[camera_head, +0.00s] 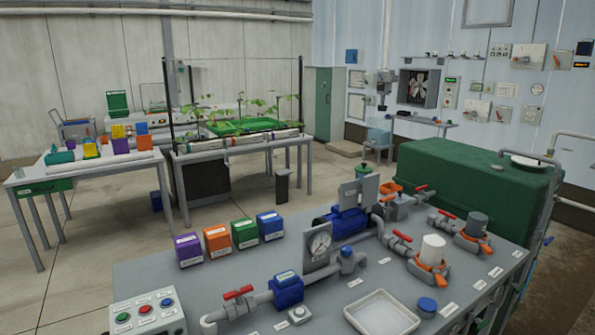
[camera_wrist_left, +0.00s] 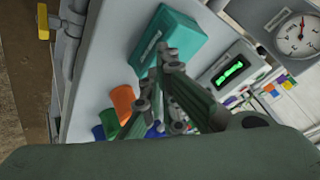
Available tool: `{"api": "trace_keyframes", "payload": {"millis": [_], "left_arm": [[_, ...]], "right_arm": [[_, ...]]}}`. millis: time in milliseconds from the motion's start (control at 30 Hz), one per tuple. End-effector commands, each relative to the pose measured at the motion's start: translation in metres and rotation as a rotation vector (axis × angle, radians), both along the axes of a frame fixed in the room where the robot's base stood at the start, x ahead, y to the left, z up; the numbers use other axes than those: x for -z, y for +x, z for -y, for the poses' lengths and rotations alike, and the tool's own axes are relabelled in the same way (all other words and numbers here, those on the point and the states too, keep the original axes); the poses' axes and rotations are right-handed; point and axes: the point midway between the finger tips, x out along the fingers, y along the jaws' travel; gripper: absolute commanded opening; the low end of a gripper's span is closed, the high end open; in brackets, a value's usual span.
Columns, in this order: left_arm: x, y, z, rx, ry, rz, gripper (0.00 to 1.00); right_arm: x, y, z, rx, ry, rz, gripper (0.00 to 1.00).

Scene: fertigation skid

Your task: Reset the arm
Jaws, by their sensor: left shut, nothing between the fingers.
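My left gripper (camera_wrist_left: 161,58) shows in the left wrist view, with its dark green fingers drawn together and nothing seen between them. Behind the fingers is a light grey surface with a teal box (camera_wrist_left: 176,42) lying close to the fingertips in the picture. I cannot tell the distance between them. Neither of my arms shows in the head view, and my right gripper is in no frame.
The head view shows a grey skid table (camera_head: 250,312) with purple (camera_head: 188,250), orange (camera_head: 217,241), green (camera_head: 245,233) and blue (camera_head: 270,225) boxes, a gauge (camera_head: 319,244), red-handled valves and a white tray (camera_head: 381,314). The left wrist view shows a green-lit display (camera_wrist_left: 230,73).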

Motion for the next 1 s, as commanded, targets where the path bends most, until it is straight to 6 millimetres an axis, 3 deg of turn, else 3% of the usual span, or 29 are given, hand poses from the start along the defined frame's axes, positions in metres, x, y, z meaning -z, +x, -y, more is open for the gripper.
{"api": "trace_keyframes", "payload": {"millis": [100,333,567,767,1000], "left_arm": [[0.02,-0.043,0.015,-0.074,-0.128,-0.14,0.0],[0.038,-0.114,0.046,-0.175,-0.312,-0.369,0.0],[0.098,-0.1,0.047,-0.174,-0.302,-0.394,0.0],[0.165,-0.097,0.048,-0.173,-0.296,-0.422,0.0],[0.282,-0.12,0.046,-0.173,-0.286,-0.472,0.0]], "right_arm": [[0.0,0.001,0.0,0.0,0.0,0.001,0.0],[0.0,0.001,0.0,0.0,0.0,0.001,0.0],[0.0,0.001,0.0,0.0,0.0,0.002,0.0],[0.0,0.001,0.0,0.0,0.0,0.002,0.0],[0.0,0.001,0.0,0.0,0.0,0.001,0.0]]}}
